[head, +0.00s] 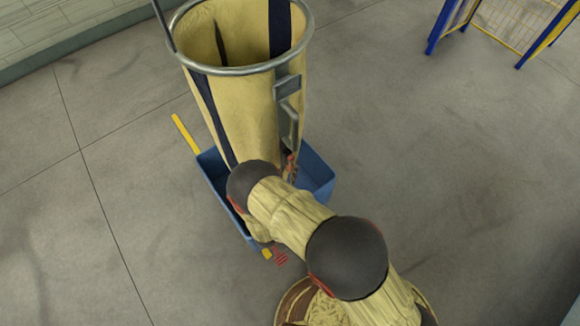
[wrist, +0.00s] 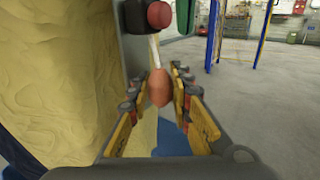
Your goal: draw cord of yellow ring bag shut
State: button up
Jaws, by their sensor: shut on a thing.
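The yellow ring bag (head: 240,110) hangs upright from a round metal ring (head: 235,70), its mouth wide open, with dark blue stripes down its sides. In the wrist view its yellow cloth (wrist: 55,80) fills the left side. A white cord (wrist: 155,52) comes down from a dark block with a red button (wrist: 158,15) and ends in an orange-brown bead (wrist: 159,90). My gripper (wrist: 158,86) is shut on this bead, one finger on each side. In the head view my arm hides the gripper and the bead, low at the bag's front.
A blue tray (head: 318,174) stands under the bag. A grey bracket (head: 289,110) runs down the bag's right side. A yellow bar (head: 185,133) is at the tray's left. A blue and yellow mesh frame (head: 508,22) stands at the back right. The floor between is clear.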

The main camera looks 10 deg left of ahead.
grip_shut()
jog(key=shift+f, duration=0.15)
notch_tip(320, 180, down, 10)
jog(key=b, duration=0.8)
jog(key=shift+f, duration=0.2)
jog(key=shift+s+d, duration=0.1)
jog(key=shift+s, duration=0.05)
jog(key=o, duration=0.6)
grip_release()
jog(key=o, duration=0.4)
jog(key=shift+c, duration=0.2)
jog(key=shift+r, duration=0.1)
